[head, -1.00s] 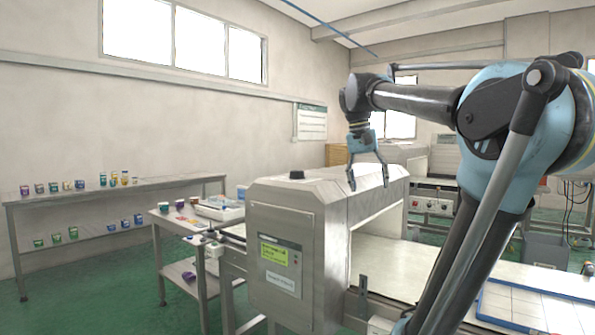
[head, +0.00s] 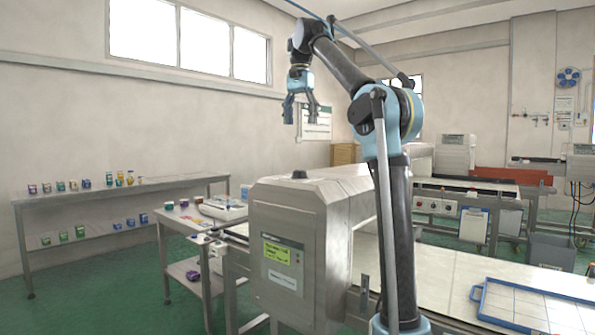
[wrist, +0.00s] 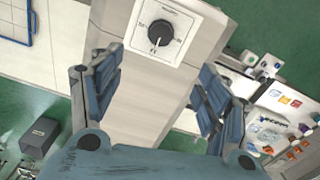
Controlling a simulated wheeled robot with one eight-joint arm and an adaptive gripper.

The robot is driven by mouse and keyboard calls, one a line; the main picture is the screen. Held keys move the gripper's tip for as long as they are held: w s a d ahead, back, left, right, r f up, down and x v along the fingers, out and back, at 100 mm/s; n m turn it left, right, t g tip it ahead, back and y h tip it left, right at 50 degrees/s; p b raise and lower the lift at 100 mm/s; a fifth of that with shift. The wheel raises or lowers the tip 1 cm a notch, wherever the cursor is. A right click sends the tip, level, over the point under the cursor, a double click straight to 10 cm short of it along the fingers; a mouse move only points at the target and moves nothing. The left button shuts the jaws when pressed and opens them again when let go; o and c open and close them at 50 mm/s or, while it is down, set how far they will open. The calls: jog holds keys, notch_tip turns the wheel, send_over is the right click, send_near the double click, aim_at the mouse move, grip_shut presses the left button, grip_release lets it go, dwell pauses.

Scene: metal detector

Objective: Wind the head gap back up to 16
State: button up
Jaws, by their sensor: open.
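The metal detector (head: 330,225) is a grey metal housing over a conveyor. A small dark knob (head: 299,174) stands on its top. In the wrist view the black knob (wrist: 160,33) sits on a white square plate (wrist: 182,18) with markings too small to read. The lit display (head: 276,251) on the detector's front has text I cannot read. My gripper (head: 301,112) is open and empty, pointing down, apart from and above the detector's top. In the wrist view its blue fingers (wrist: 158,68) are spread to either side, with the knob beyond them near the upper edge.
A side table (head: 172,226) with trays and small cups stands left of the detector. A shelf (head: 120,188) with several coloured cups runs along the wall. A blue-rimmed tray (head: 530,310) lies at the right. The air above the detector is clear.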

aim_at(300, 174)
notch_tip(300, 174, down, 17)
jog(key=shift+f, duration=0.15)
dwell(0.8)
